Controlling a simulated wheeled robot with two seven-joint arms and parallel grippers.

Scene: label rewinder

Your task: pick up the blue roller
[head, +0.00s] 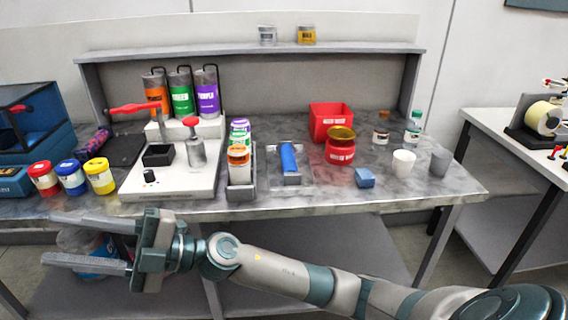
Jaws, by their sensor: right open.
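The blue roller (288,158) is a blue cylinder in a small grey holder (276,181) near the middle of the workbench. Its long side runs away from me, and its lower end meets a pale block of the holder. My right gripper (52,238) is at the lower left, in front of the bench's front edge. Its two fingers point left and are spread apart with nothing between them. It is well to the left of the roller and nearer to me. My left gripper is not in view.
A rack of bottles (240,190) stands just left of the roller. A red jar (340,150), red bin (330,112), blue block (364,177) and cups (403,162) are to its right. A white press station (175,184) and paint jars (72,178) fill the left.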

